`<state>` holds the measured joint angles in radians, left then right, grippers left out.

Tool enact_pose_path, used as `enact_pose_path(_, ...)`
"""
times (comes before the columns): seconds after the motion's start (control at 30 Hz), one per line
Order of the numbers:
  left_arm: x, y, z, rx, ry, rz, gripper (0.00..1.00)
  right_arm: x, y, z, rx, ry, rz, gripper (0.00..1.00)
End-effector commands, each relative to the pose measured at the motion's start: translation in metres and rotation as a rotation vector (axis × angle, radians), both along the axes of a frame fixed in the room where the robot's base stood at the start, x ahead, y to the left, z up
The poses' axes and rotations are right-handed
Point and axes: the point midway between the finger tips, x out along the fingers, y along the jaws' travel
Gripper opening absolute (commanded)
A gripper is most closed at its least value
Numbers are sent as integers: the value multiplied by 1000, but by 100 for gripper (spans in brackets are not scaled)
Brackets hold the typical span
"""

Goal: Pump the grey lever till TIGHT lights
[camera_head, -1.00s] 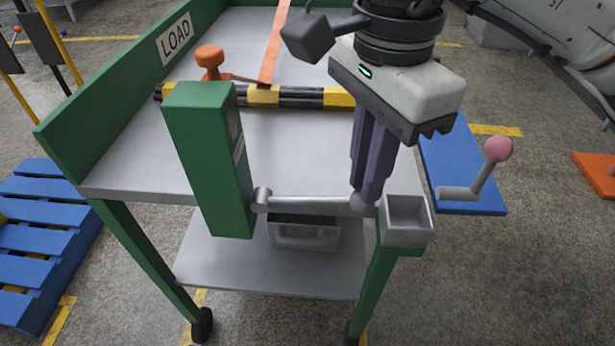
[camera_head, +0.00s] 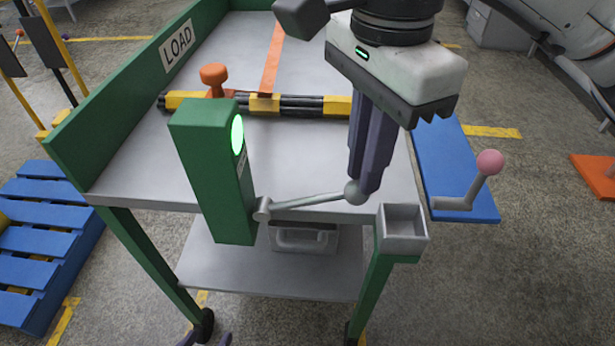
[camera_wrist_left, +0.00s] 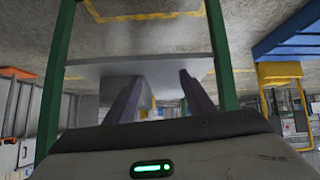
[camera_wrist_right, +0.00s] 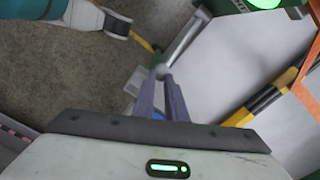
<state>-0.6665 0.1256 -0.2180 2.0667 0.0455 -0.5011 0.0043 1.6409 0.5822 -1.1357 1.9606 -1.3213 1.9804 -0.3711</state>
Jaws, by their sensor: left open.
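The grey lever (camera_head: 310,201) pivots at the side of a green box (camera_head: 212,180) and tilts up to a round grey knob at its right end. My right gripper (camera_head: 363,187) comes down from above, shut on the knob; the right wrist view also shows the knob (camera_wrist_right: 161,70) at its fingertips. A bright green oval lamp (camera_head: 238,135) glows on the box; the label below it is too small to read. The lamp also shows in the right wrist view (camera_wrist_right: 264,3). My left gripper (camera_head: 207,339) is low at the bottom edge, open and empty.
The box stands at the front of a grey cart top (camera_head: 300,160) with green legs. A black-and-yellow bar (camera_head: 310,104), an orange knob (camera_head: 214,75) and an orange strap (camera_head: 272,60) lie behind. A small grey tray (camera_head: 402,240) and a pink-knobbed crank (camera_head: 489,163) are right.

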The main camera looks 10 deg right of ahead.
Motion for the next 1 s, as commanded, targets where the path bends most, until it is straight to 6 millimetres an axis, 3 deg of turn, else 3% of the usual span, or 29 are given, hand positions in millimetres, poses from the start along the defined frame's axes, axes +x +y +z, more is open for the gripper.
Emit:
enact_pose_path(0.03,-32,8,-38,39,103,-12,49,0,0,1,-1,2,0,11)
enact_pose_path(0.63,-32,9,-4,41,102,-12,49,5,17,42,-1,2,2,11)
enact_pose_path(1.0,-30,6,-1,30,96,-9,49,5,18,43,0,1,0,11)
